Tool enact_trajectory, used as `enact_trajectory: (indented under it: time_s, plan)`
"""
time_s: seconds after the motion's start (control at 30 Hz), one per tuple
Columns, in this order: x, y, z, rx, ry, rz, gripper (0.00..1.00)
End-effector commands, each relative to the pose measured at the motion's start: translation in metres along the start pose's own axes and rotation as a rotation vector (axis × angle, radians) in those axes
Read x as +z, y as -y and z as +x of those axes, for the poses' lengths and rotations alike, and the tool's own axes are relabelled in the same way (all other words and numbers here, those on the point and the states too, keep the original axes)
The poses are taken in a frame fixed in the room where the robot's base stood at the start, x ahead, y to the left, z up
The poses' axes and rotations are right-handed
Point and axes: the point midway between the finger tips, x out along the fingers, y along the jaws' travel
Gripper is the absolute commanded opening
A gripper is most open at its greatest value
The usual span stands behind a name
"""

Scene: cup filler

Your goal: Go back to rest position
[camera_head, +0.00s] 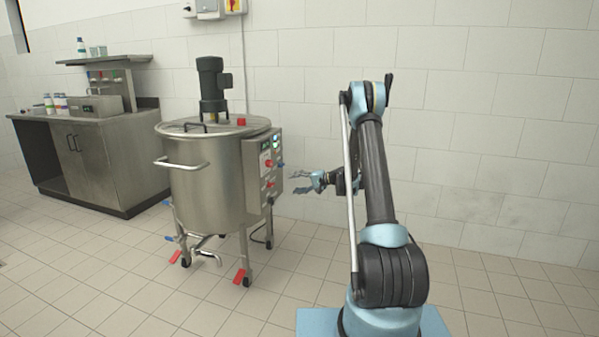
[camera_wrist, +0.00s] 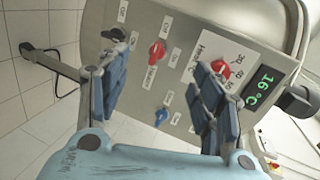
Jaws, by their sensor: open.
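My gripper (camera_head: 302,182) is open and empty to the right of the steel tank's control panel (camera_head: 268,165). In the wrist view my gripper (camera_wrist: 165,100) has its two blue-padded fingers spread apart, with the panel (camera_wrist: 180,65) beyond them. The panel has a red knob (camera_wrist: 157,52) between the fingers, another red knob (camera_wrist: 221,69) partly behind the right finger, and a blue knob (camera_wrist: 161,117). A green display (camera_wrist: 262,87) reads 16 °C. Whether a finger touches the panel cannot be told.
The steel tank (camera_head: 208,180) stands on wheeled legs with red pedals, a motor (camera_head: 212,88) on its lid. A steel cabinet (camera_head: 95,165) with bottles stands at the left. A tiled wall (camera_head: 480,120) runs behind. The floor (camera_head: 120,270) at front left is clear.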

Motion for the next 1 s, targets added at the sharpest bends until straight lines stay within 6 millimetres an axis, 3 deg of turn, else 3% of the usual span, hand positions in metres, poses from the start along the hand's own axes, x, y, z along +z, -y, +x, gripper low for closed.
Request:
enact_trajectory:
  time_s: [0.1, 0.5, 1.0]
  plan:
    - [0.013, 0.024, -0.014, 0.051, 0.005, -0.017, 0.6]
    - [0.065, 0.084, -0.065, 0.225, 0.021, -0.074, 0.6]
    - [0.155, 0.128, -0.139, 0.445, 0.042, -0.142, 0.6]
